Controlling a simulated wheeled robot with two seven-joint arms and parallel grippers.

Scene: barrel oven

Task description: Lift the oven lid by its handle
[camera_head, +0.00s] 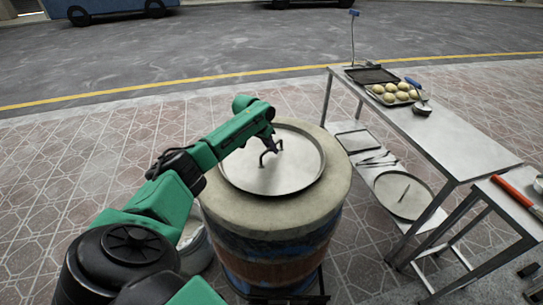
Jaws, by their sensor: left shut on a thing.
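The oven lid (290,178) is a round, shallow metal tray with a raised rim. It lies on the pale top of the barrel oven (265,215), and I see no clear gap under it. Its dark bent handle (262,160) stands up near the middle of the lid. My left arm comes in from the left over the lid, and my left gripper (271,143) is at the handle's upper end, shut on it. The fingertips are small and partly hidden in this view. My right gripper is not in view.
A metal table (440,135) stands to the right, with a tray of buns (394,93) and a dark tray (371,75). Its lower shelf holds a round pan lid (403,195). A second table (510,205) is at the right edge.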

